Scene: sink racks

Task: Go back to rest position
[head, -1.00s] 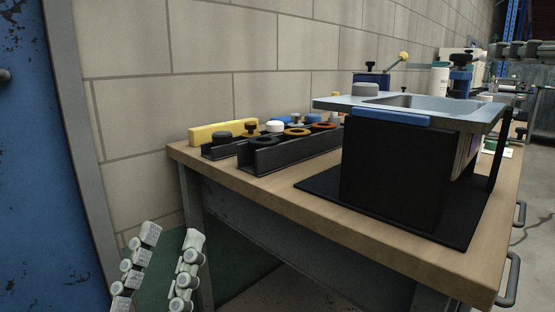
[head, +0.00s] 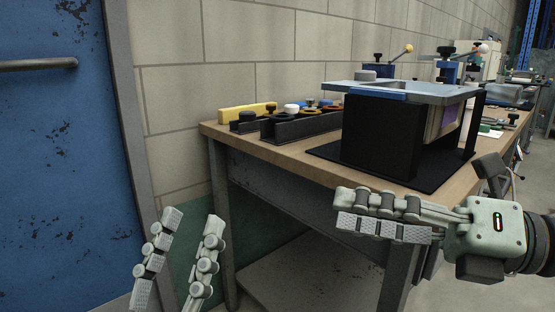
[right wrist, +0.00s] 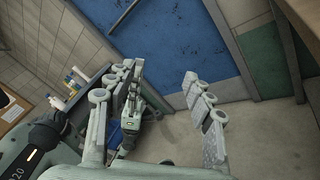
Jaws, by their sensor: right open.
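My left gripper (head: 193,220) is at the bottom left of the head view. Its two fingers point up and stand apart, with nothing between them. My right gripper (head: 343,209) comes in from the right, in front of the workbench, with its fingers pointing left. In the right wrist view the right gripper (right wrist: 158,72) has its fingers apart, with floor and the blue door behind the empty gap. Both grippers are clear of the things on the bench.
A wooden-topped workbench (head: 290,158) carries a black-sided sink stand (head: 380,140), black racks (head: 300,128) with round parts, and a yellow block (head: 240,113). A blue door (head: 60,160) is at the left. A block wall (head: 240,60) stands behind.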

